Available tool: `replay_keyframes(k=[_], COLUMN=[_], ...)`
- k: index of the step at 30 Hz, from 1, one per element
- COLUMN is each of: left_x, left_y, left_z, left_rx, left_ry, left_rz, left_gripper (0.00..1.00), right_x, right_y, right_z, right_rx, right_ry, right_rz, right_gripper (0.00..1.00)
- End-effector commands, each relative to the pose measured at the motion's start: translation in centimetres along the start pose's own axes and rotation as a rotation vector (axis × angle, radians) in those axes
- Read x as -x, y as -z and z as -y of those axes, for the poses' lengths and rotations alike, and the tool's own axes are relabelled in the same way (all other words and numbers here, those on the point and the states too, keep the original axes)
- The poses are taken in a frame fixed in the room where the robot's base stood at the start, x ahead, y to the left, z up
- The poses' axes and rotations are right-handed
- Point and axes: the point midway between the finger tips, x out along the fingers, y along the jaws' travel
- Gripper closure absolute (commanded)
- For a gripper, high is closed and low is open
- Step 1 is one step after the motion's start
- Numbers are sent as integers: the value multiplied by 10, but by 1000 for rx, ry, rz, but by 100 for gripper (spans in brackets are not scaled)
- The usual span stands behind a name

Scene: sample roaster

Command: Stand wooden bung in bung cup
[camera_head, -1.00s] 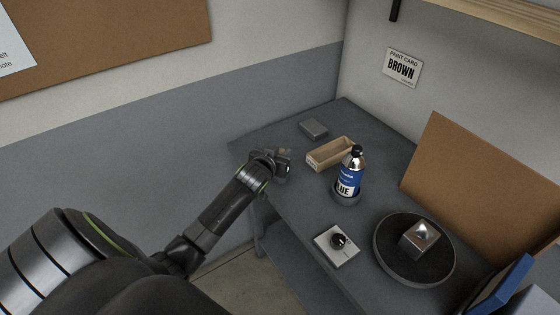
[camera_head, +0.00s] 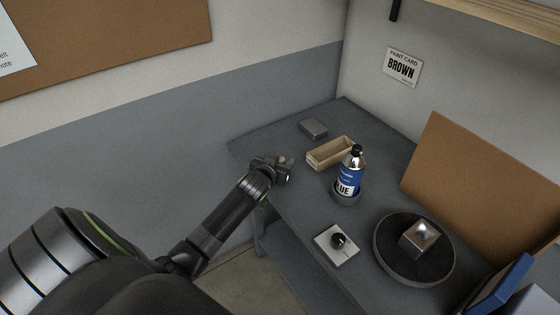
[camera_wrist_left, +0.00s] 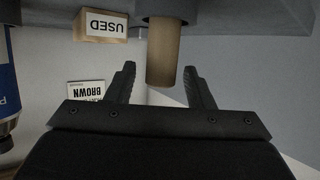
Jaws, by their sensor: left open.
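In the left wrist view, which is upside down, the wooden bung (camera_wrist_left: 163,55) is a tan cylinder. It stands upright in a dark grey round cup (camera_wrist_left: 164,8), with its free end clear of the cup. My left gripper (camera_wrist_left: 158,68) is open, one finger on each side of the bung in the picture, with a gap to each side. In the head view, my left gripper (camera_head: 284,171) is at the table's left edge. The bung (camera_head: 284,160) shows there only as a small tan patch; its cup is mostly hidden by the gripper.
A wooden box (camera_head: 330,155), labelled USED in the wrist view, is close by. A blue-labelled bottle (camera_head: 351,175) stands in a round holder. A dial box (camera_head: 337,246), a turntable (camera_head: 385,265) with a metal cube (camera_head: 420,239), and a grey block (camera_head: 313,128) are on the table.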

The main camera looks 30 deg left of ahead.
Motion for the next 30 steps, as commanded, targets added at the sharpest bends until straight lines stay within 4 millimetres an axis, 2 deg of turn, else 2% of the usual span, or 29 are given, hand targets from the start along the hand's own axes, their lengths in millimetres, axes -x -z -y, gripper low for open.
replay_keyframes(k=[8,24,30], left_x=[8,90,112], left_y=[2,2,2], left_z=[0,0,0], left_rx=[0,0,0], left_ry=[-1,0,0], left_rz=[-1,-1,-1], left_gripper=[52,52,52], right_x=[1,-6,-8], right_y=[0,0,0], right_z=[2,6,6], right_rx=[-1,-3,-2], right_ry=[3,6,6], right_rz=[0,-1,-1], right_gripper=[100,100,100])
